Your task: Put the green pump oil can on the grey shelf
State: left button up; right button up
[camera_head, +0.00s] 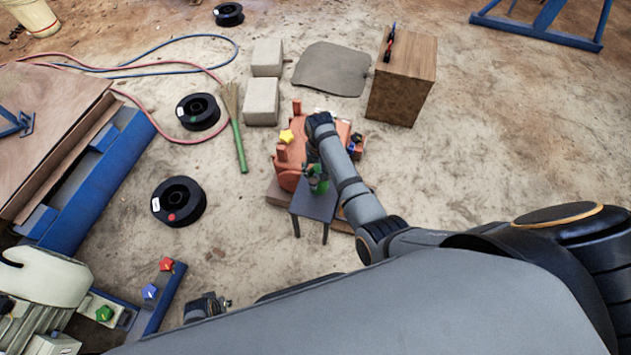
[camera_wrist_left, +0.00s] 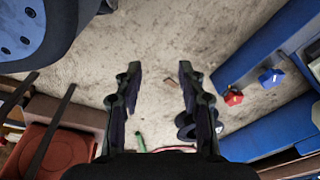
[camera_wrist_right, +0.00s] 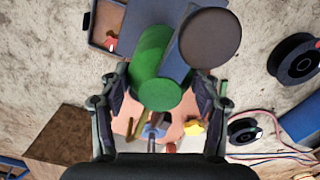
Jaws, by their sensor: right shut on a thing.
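The green pump oil can (camera_head: 319,186) is at the far edge of the small grey shelf (camera_head: 318,206), a low stand on legs. My right gripper (camera_head: 313,169) reaches there from above. In the right wrist view the green can (camera_wrist_right: 154,66) lies between the fingers, which are shut on it. I cannot tell whether the can's base touches the shelf. A blue-grey thing with a round brownish end (camera_wrist_right: 210,38) shows close beside the can. My left gripper (camera_head: 207,306) is low at the left; in the left wrist view (camera_wrist_left: 160,88) it is open and empty.
An orange-red machine (camera_head: 288,168) with a yellow knob (camera_head: 286,136) stands right behind the shelf. A brown wooden box (camera_head: 403,80) stands beyond it. Black spools (camera_head: 179,201), a green-handled broom (camera_head: 240,145) and concrete blocks (camera_head: 262,100) lie left and behind. The floor right is clear.

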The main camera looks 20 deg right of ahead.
jog(key=shift+a+f, duration=0.45)
jog(key=shift+f, duration=0.05)
notch_tip(320, 180, down, 3)
jog(key=shift+a+f+b, duration=0.1)
jog(key=shift+a+b, duration=0.05)
jog(key=shift+b, duration=0.65)
pick_arm(q)
jog(key=w+r, duration=0.1)
jog(key=w+d+r, duration=0.1)
jog(key=r, duration=0.1)
jog(key=w+r, duration=0.1)
jog(key=shift+d+r, duration=0.25)
jog(key=shift+r, duration=0.05)
pick_arm(e)
jog(key=shift+f, duration=0.1)
jog(key=shift+f, duration=0.1)
jog(key=o, duration=1.5)
jog(key=shift+c, duration=0.2)
